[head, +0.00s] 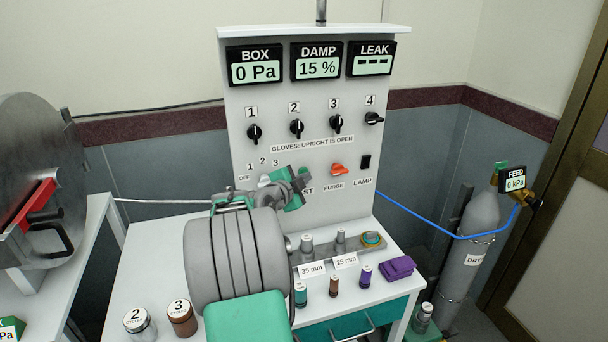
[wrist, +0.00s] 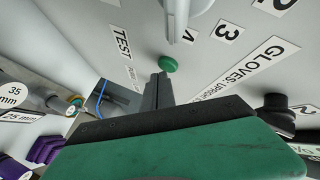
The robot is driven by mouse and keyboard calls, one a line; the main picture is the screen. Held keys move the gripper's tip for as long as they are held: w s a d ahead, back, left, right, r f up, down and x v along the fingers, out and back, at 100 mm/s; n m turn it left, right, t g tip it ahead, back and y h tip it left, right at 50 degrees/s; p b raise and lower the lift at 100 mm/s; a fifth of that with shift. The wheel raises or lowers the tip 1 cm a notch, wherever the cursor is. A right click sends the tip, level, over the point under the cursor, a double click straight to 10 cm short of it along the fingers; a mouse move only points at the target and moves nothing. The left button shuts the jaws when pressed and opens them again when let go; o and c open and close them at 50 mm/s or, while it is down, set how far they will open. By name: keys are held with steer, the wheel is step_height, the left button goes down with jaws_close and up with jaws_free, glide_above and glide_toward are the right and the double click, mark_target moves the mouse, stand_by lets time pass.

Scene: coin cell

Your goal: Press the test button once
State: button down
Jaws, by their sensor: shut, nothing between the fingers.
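The test button is a round green cap (wrist: 167,64) on the pale panel in the wrist view, beside the TEST label (wrist: 121,41). My gripper (wrist: 160,77) is shut and empty, its fingertips just short of or against the button; I cannot tell whether they touch. The LEAK display (head: 374,60) shows dashes.
An orange PURGE knob (head: 338,169) and a black LAMP switch (head: 366,161) are right of my gripper. Several black glove knobs (head: 296,127) are above it. Small cylinders (head: 333,286) and a purple block (head: 397,269) stand on the bench below.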

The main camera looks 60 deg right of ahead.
steer(key=shift+w+d+b, duration=0.3)
steer(key=shift+b, duration=0.2)
stand_by(0.4)
stand_by(0.3)
steer(key=shift+s+a+b, duration=0.6)
steer(key=shift+b, duration=0.1)
steer(key=shift+s+a+b, duration=1.45)
steer(key=shift+s+a, duration=0.3)
